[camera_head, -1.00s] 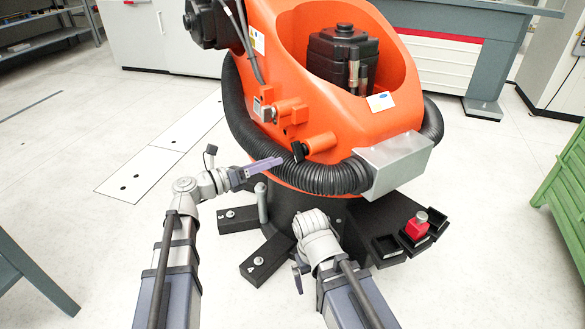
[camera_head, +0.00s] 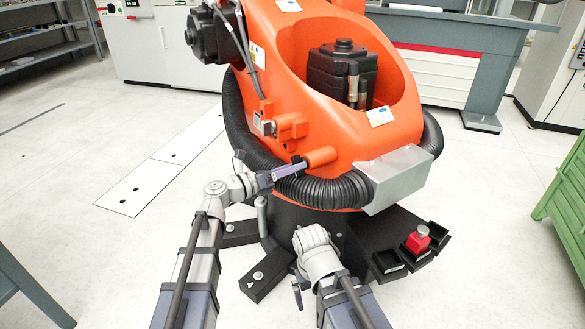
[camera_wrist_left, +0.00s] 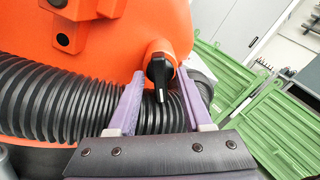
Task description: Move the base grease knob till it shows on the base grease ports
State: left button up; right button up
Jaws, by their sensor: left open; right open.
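The black base grease knob (camera_wrist_left: 160,72) sits on the end of a short orange cylinder (camera_wrist_left: 164,50) on the orange robot's body. In the left wrist view its narrow end with a white mark points down. The knob (camera_head: 298,160) is small and partly covered in the head view. My left gripper (camera_wrist_left: 160,88) is open, with one purple finger on each side of the knob; contact cannot be told. It also shows in the head view (camera_head: 302,168). My right gripper (camera_head: 298,286) is low, near the base, away from the knob. No port markings are readable.
A thick black ribbed hose (camera_head: 325,190) runs close below the knob. A metal box (camera_head: 398,178) juts out at the right. Black trays (camera_head: 388,262) and a red block (camera_head: 417,241) stand lower right. Open floor lies to the left.

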pick_arm(q)
grip_shut()
dwell(0.3)
dwell(0.3)
